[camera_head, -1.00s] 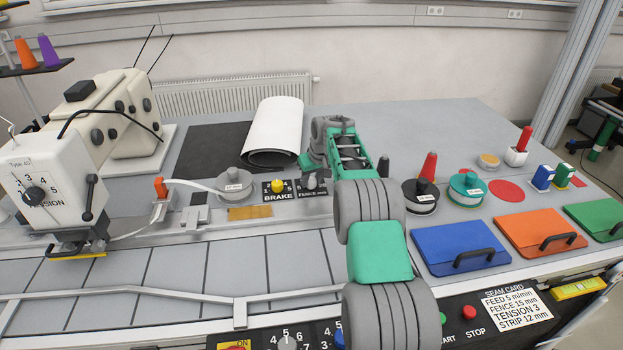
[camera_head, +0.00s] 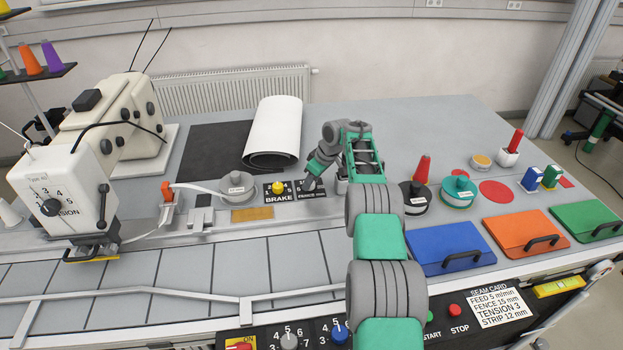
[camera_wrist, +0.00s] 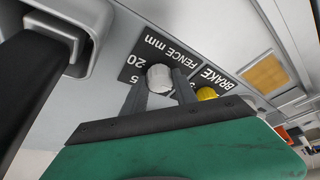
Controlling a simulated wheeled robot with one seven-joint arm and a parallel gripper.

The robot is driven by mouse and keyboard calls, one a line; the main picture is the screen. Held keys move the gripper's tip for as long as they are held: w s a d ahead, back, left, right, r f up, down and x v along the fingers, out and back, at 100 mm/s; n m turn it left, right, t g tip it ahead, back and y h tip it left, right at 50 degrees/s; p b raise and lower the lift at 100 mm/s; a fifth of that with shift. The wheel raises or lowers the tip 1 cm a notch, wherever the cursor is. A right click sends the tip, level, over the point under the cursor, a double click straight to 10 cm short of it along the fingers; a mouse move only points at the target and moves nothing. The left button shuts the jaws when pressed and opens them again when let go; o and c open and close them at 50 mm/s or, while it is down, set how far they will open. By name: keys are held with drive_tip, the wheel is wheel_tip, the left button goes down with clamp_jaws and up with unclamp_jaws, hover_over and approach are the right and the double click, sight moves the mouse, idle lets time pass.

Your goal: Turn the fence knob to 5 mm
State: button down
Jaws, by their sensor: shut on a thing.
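The fence knob (camera_wrist: 160,78) is a pale grey round knob on a black plate marked FENCE mm (camera_wrist: 158,55). In the wrist view its plate shows the numbers 20 and 5. My gripper (camera_wrist: 160,88) has one finger on each side of the knob and is shut on it. I cannot read the knob's pointer. In the head view my gripper (camera_head: 311,183) reaches down onto the plate and covers most of the knob.
The yellow brake knob (camera_head: 278,187) stands close beside the fence plate, left in the head view. A white roll (camera_head: 273,130) lies behind. Dark and teal spools stand to the right. A seam card (camera_head: 497,305) reads FENCE 15 mm.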

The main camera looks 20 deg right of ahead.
sight(318, 192)
drive_tip(key=c, duration=1)
unclamp_jaws()
drive_tip(key=b+v, duration=0.1)
drive_tip(key=v, duration=0.7)
